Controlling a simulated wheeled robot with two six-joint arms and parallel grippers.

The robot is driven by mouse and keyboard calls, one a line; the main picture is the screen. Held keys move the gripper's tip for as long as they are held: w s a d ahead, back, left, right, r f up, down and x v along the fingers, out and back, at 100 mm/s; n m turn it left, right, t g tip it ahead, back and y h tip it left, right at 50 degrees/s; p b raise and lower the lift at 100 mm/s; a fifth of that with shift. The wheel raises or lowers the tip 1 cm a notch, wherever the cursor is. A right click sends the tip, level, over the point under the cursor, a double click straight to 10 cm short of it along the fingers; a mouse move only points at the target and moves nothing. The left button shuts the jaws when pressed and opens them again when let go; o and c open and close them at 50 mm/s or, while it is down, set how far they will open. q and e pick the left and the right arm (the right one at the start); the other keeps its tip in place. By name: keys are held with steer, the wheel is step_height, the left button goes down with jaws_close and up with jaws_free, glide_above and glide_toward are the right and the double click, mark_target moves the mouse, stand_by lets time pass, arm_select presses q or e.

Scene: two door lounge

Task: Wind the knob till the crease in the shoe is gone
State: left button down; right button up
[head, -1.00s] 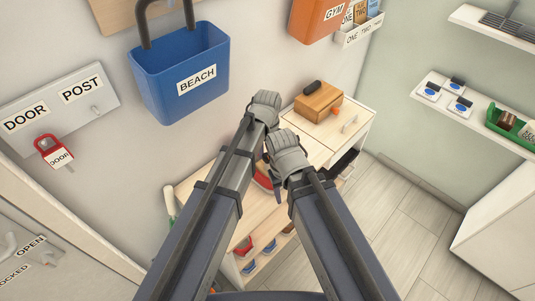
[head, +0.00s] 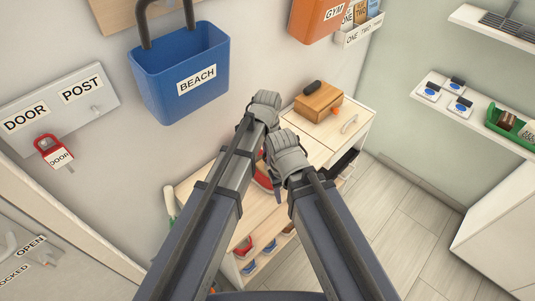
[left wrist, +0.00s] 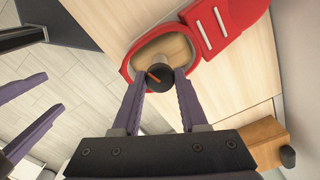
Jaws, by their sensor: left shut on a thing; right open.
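The red shoe (left wrist: 237,48) lies on the light wooden bench top (head: 199,178), with two white stripes on a strap. In the head view my arms hide most of the shoe (head: 262,181). My left gripper (left wrist: 160,79) is shut on the knob, one finger on each side. My right gripper (left wrist: 22,122) is open and empty, off to the left in the left wrist view. I cannot make out a crease.
A wooden box (head: 318,101) with a dark thing on top stands on the cabinet behind the grippers. A blue BEACH bin (head: 180,91) hangs on the wall. Small shoes (head: 245,246) sit on a lower shelf. The floor to the right (head: 413,205) is clear.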

arm_select(q)
steer(key=shift+m, duration=0.5)
steer(key=c, duration=0.5)
jaws_free()
steer(key=shift+r, duration=0.1)
step_height(320, 180, up, 8)
steer(key=p, duration=0.8)
steer(key=shift+f, duration=0.2)
